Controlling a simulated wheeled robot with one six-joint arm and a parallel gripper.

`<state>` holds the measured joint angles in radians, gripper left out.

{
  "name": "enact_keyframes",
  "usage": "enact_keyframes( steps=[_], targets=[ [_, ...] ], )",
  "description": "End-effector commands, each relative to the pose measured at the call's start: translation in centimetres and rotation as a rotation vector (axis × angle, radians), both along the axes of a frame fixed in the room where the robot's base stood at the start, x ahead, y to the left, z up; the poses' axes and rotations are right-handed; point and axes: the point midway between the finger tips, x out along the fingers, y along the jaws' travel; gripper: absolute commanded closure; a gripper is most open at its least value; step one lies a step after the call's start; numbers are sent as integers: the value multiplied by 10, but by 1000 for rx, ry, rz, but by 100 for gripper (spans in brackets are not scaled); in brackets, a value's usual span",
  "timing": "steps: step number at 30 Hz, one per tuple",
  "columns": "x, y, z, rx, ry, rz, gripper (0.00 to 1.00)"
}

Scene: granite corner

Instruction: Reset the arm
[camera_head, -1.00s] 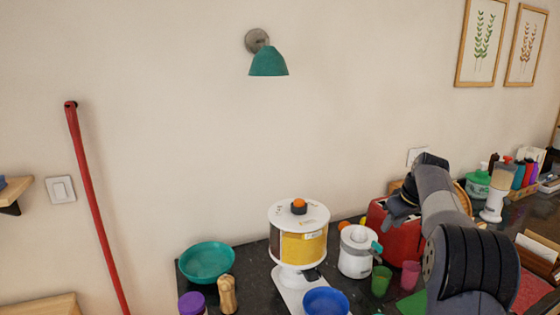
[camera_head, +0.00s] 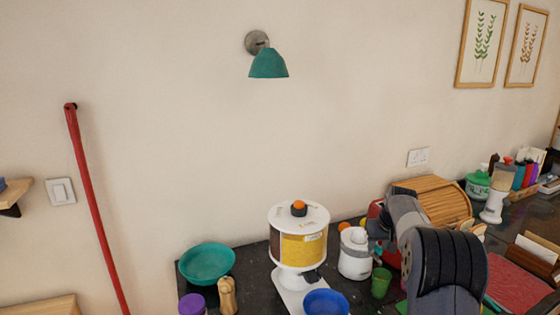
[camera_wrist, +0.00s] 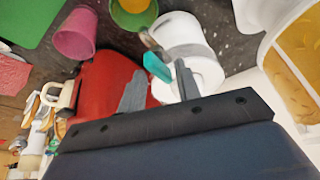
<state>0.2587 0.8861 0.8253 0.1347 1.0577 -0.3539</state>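My gripper (camera_wrist: 159,70) shows in the wrist view with its two grey fingers apart and nothing between them. Beyond the fingers are a red appliance (camera_wrist: 104,85) and a white juicer (camera_wrist: 190,45) with a teal spout. I cannot tell how close the fingers are to them. In the head view my arm reaches over the right part of the dark counter, and its end is mostly hidden beside the white juicer (camera_head: 355,254). The red appliance is largely hidden behind my arm there.
A white and yellow dispenser (camera_head: 300,245), a teal bowl (camera_head: 207,264), a blue bowl (camera_head: 326,303) and a green cup (camera_head: 381,282) stand on the counter. A wooden bread box (camera_head: 440,200) is behind my arm. A pink cup (camera_wrist: 75,34) shows in the wrist view.

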Motion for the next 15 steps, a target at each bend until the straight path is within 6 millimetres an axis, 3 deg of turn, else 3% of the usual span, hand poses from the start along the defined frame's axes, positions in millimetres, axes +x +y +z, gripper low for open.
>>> enact_keyframes(
  steps=[15],
  targets=[
    [0, 3, -1, 0, 0, -310, 68]
  ],
)
